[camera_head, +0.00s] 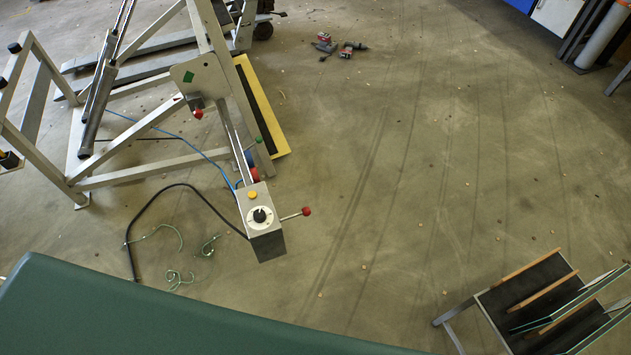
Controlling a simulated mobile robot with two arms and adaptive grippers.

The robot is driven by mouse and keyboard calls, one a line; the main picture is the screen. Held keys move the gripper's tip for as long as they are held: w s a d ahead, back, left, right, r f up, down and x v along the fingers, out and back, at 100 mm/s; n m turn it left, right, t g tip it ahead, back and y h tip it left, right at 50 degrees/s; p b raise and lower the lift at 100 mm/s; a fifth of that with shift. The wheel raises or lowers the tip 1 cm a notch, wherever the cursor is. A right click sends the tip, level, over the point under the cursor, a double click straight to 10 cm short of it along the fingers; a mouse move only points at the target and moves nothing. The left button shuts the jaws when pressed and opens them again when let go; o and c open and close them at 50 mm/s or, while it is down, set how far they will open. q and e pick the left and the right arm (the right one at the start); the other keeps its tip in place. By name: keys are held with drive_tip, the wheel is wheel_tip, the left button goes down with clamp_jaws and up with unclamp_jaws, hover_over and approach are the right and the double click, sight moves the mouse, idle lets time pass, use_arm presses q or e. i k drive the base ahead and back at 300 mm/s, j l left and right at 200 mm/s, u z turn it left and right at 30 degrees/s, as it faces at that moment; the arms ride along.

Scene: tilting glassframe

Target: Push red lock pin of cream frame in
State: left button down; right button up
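The cream frame (150,127) stands on the floor at the upper left of the head view. A red ball-shaped knob (198,114), which looks like the lock pin, sits just below a cream plate (199,76) with a green diamond mark. It is too small to tell how far the pin sticks out. Another red knob (306,211) is on the end of a lever at the control box (261,218), which has a yellow button and a black dial. Neither of my grippers is in view.
A black cable (133,230) and green cord (176,277) lie on the floor left of the box. Power tools (338,46) lie at the top. A rack with glass panes (545,302) stands at the lower right. The middle floor is mostly clear.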

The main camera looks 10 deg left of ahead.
sight(199, 113)
drive_tip(key=u, duration=1.6)
